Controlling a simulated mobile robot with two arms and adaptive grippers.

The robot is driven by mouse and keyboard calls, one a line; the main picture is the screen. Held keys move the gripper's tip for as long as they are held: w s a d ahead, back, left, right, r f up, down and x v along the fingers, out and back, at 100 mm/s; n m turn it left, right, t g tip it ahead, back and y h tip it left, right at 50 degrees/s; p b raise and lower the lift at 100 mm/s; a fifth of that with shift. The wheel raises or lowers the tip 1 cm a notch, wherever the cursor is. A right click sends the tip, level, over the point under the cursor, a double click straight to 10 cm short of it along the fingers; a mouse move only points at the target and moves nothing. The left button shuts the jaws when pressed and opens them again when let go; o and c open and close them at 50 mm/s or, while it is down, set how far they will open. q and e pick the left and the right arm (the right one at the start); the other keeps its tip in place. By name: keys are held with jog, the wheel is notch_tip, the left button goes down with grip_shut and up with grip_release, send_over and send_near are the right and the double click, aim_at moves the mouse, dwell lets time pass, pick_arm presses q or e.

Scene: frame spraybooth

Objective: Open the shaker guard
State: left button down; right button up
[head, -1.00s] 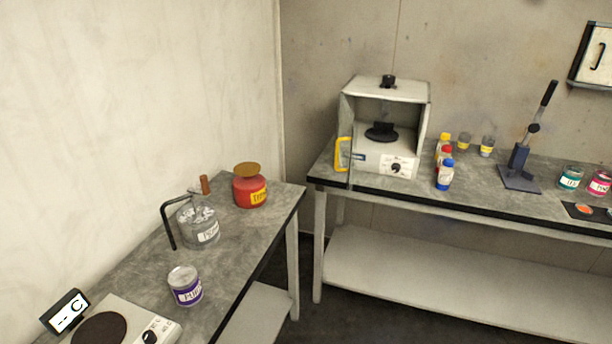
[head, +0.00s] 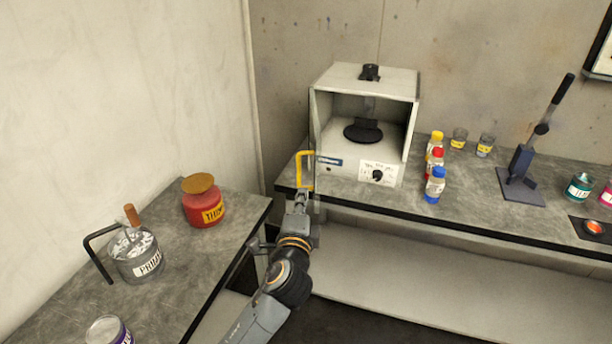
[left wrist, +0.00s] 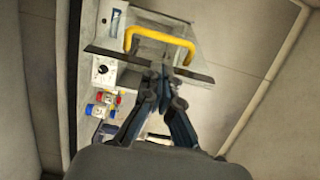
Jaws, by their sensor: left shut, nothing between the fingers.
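The shaker (head: 392,84) is a white box on the back bench with a black knob on top and a dark round platform inside. Its open front faces me. The guard (head: 315,135) appears as a thin, clear panel, seen nearly edge-on at the box's left front edge. Its yellow handle (head: 300,168) sticks out to the left; it also shows in the left wrist view (left wrist: 160,32). My left gripper (head: 302,194) is shut and empty just below the handle. In the left wrist view its fingertips (left wrist: 166,72) are close to the handle; contact is unclear. My right gripper is out of view.
Yellow, red and blue bottles (head: 435,185) stand right of the shaker, with a lever press (head: 521,180) further right. On the left bench are a red thinner container (head: 203,206) and a primer can (head: 135,256). A gap separates the benches.

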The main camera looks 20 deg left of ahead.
pick_arm(q)
jog(key=w+a+p, duration=0.1)
jog(key=w, duration=0.7)
jog(key=shift+w+a+f, duration=0.15)
jog(key=shift+w+a, duration=0.15)
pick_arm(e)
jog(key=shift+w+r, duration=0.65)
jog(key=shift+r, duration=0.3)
